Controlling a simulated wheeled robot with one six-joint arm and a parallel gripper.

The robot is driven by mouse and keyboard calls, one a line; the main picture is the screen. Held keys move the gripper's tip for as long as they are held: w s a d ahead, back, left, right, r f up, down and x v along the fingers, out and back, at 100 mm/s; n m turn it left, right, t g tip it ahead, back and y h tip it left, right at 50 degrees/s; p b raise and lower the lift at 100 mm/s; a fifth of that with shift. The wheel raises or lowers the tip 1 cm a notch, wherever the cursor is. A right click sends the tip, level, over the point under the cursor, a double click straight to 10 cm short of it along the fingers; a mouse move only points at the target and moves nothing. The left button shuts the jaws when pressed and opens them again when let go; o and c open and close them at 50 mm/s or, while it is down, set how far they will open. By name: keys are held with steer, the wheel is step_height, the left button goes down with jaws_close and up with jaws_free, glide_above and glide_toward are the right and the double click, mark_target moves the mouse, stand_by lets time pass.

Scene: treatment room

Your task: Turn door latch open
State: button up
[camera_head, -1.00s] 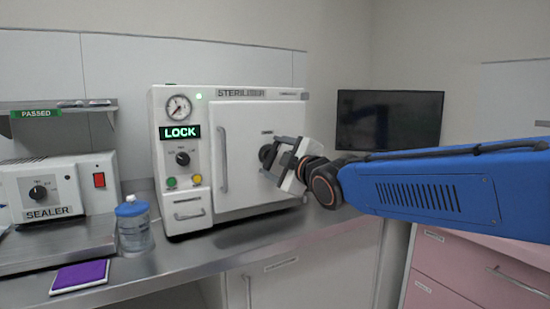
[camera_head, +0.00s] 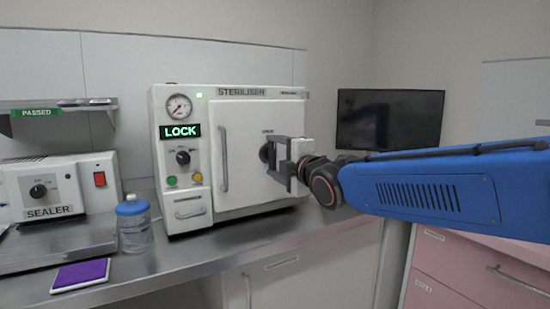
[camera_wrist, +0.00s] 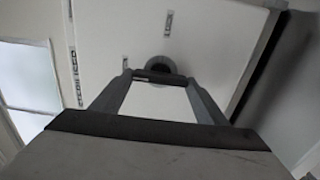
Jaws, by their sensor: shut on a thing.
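The white steriliser (camera_head: 240,108) stands on the metal counter with its door (camera_head: 245,155) shut and a green LOCK display (camera_head: 180,132) lit. The dark round door latch (camera_head: 264,152) is on the right part of the door, partly hidden behind my gripper. My gripper (camera_head: 274,164) is at the latch, its fingers one above the other in the head view. In the wrist view the latch's round dark base (camera_wrist: 160,65) shows beyond the fingertips, and my gripper (camera_wrist: 160,78) is shut on the dark latch bar between them.
A vertical door handle (camera_head: 223,160) stands out left of the latch. A sealer (camera_head: 60,188), a blue-capped water bottle (camera_head: 133,222) and a purple pad (camera_head: 80,274) are at the left. A dark monitor (camera_head: 388,120) is behind my arm at the right.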

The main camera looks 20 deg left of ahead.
steer(key=shift+f, duration=0.1)
steer(key=o, duration=1)
steer(key=shift+o, duration=0.2)
steer(key=shift+s, duration=0.1)
steer(key=v, duration=1.7)
steer(key=shift+d, duration=0.15)
